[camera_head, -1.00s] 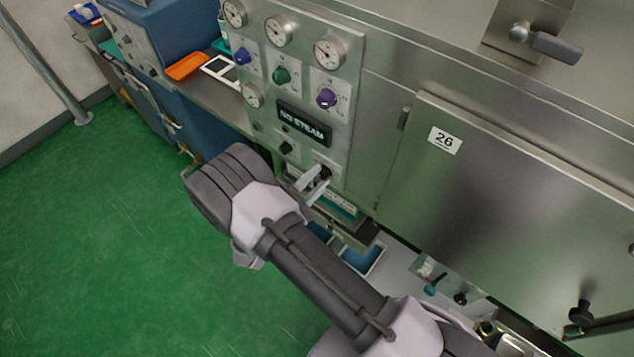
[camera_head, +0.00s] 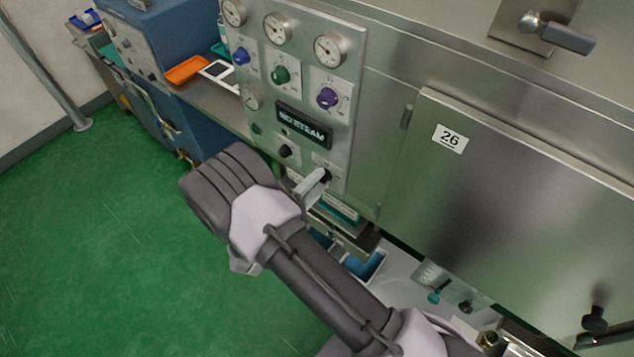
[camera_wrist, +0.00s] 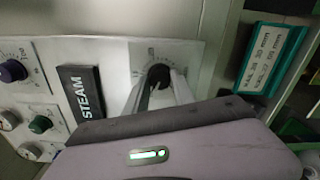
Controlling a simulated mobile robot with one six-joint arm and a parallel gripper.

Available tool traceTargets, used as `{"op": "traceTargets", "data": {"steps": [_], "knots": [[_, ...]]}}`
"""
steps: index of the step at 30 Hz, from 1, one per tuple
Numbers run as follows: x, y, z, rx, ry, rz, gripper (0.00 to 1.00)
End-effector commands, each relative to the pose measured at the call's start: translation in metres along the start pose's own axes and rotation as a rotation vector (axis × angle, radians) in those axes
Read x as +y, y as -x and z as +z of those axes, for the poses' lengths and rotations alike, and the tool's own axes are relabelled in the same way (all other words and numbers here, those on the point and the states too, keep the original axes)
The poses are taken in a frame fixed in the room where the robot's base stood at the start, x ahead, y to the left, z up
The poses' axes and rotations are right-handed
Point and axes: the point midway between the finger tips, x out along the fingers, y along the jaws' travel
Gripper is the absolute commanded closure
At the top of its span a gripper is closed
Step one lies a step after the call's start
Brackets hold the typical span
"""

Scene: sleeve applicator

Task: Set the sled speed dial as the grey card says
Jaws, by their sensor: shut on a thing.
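A black dial (camera_head: 327,174) sits at the lower right of the steel control panel. My gripper (camera_head: 318,180) is at the panel with its fingers on that dial. In the wrist view the black dial (camera_wrist: 159,74) shows between the two pale fingertips of my gripper (camera_wrist: 160,84), which is shut on it. A printed scale surrounds the dial, but its marks are too small to read, and the fingers hide part of the dial. I cannot make out a grey card or its writing.
A dark "NO STEAM" display (camera_head: 303,126), another black knob (camera_head: 285,151) and blue, green and purple knobs are on the panel. A teal-framed card (camera_wrist: 272,58) with partly legible millimetre figures is beside the panel. A door marked 26 (camera_head: 450,138) stands right.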

Motion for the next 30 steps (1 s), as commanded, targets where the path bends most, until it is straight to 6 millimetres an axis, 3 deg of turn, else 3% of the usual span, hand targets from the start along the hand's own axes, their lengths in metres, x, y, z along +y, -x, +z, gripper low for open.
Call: {"op": "traceTargets", "data": {"steps": [6, 7, 9, 10, 19, 22, 26, 30], "knots": [[0.0, 0.0, 0.0, 0.0, 0.001, 0.0, 1.0], [0.0, 0.0, 0.0, 0.0, 0.001, 0.0, 0.64], [0.0, 0.0, 0.0, 0.0, 0.001, 0.0, 0.5], [0.0, 0.0, 0.0, 0.0, 0.001, 0.0, 0.48], [0.0, 0.001, 0.0, 0.0, 0.001, 0.0, 0.48], [0.001, 0.011, -0.001, 0.002, 0.002, 0.0, 0.48], [0.002, 0.046, -0.002, 0.007, 0.001, 0.002, 0.48], [0.001, 0.095, -0.001, 0.007, 0.001, 0.002, 0.48]]}}
